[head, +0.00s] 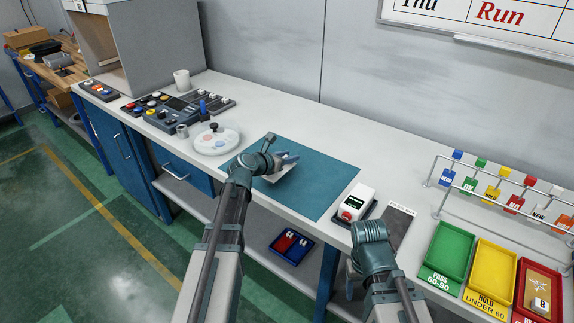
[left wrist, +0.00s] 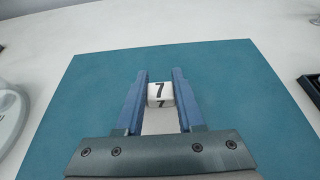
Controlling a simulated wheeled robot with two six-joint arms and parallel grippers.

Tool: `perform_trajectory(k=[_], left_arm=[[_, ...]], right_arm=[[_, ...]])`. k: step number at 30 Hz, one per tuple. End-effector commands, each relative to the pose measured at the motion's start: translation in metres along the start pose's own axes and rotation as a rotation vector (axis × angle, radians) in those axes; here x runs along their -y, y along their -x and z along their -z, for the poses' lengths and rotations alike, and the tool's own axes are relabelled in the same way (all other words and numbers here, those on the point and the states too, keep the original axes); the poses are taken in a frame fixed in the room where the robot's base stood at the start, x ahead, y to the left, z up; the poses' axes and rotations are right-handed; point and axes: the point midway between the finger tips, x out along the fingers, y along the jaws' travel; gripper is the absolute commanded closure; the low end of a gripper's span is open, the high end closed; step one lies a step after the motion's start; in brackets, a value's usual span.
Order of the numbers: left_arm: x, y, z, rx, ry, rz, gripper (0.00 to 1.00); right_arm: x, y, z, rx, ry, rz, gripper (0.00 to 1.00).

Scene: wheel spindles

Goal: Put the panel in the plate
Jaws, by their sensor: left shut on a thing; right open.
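My left gripper (head: 288,160) is above the teal mat and shut on a small white panel (head: 277,180). In the left wrist view the panel (left wrist: 160,92) sits between the two blue fingers (left wrist: 160,95) and shows a black 7 at its far end. A round white plate (head: 205,147) with pale coloured spots and a dark knob stands on the bench, left of my left gripper. Its edge shows at the left of the left wrist view (left wrist: 8,118). My right gripper (head: 368,230) is open at the bench's front edge; its fingertips are hard to make out.
The teal mat (head: 325,185) is mostly clear. A button panel (head: 168,115) and white cup (head: 182,80) stand at the left. A white device (head: 355,200), green (head: 450,250), yellow (head: 493,270) and red trays (head: 524,283) and a tag rack (head: 436,180) stand at the right.

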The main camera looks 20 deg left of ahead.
Motion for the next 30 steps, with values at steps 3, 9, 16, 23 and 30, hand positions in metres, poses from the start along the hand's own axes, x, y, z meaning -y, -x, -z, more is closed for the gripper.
perform_trajectory(k=[3,9,16,23,30], left_arm=[[0.003,-0.009,0.018,0.000,0.001,-0.001,1.00],[0.006,-0.015,0.028,0.000,0.002,-0.005,1.00],[0.006,-0.014,0.026,0.000,0.002,-0.005,1.00],[0.006,-0.015,0.028,0.000,0.002,-0.005,0.45],[0.005,-0.015,0.028,0.000,0.002,-0.005,0.33]], right_arm=[[0.002,-0.019,0.001,0.000,0.000,0.000,0.37],[0.003,-0.031,0.002,0.000,0.001,0.000,0.37],[0.003,-0.029,0.002,0.000,0.000,0.000,0.37],[0.003,-0.032,0.002,0.000,0.000,0.000,0.37],[0.003,-0.032,0.002,0.000,0.000,0.000,0.37]])
